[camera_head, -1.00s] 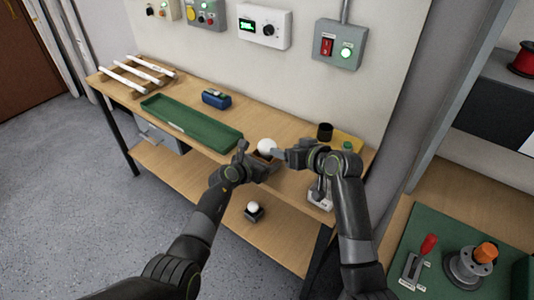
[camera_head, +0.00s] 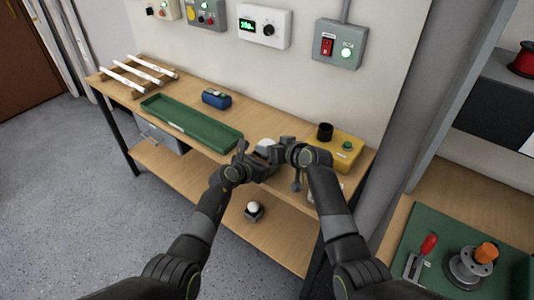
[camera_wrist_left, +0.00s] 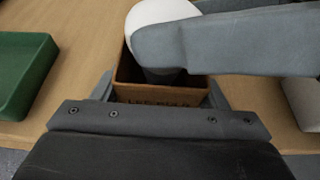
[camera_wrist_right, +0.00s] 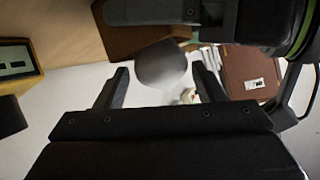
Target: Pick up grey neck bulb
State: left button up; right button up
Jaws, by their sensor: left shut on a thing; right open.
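A round white bulb (camera_head: 265,143) stands in a small open brown box (camera_wrist_left: 160,97) with lettering on its front. In the left wrist view the bulb (camera_wrist_left: 158,14) has a dark grey neck (camera_wrist_left: 164,75) going down into the box. My left gripper (camera_head: 258,162) is shut on the box. My right gripper (camera_wrist_right: 162,84) is open, with the bulb (camera_wrist_right: 161,64) between and just beyond its fingertips in the right wrist view. One right finger (camera_wrist_left: 215,42) crosses in front of the bulb in the left wrist view. Whether it touches the bulb I cannot tell.
A green tray (camera_head: 190,123) lies left of the box, with a blue device (camera_head: 216,98) behind it. Another white bulb (camera_head: 253,206) sits on the lower shelf.

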jog(key=shift+w+a+f, duration=0.1)
jog(key=shift+w+a, duration=0.05)
jog(key=shift+w, duration=0.05)
jog(key=c, duration=0.8)
jog(key=shift+o, duration=0.2)
notch_tip(320, 180, up, 10)
jog(key=shift+r, duration=0.1)
pick_arm(q)
jog(key=o, duration=1)
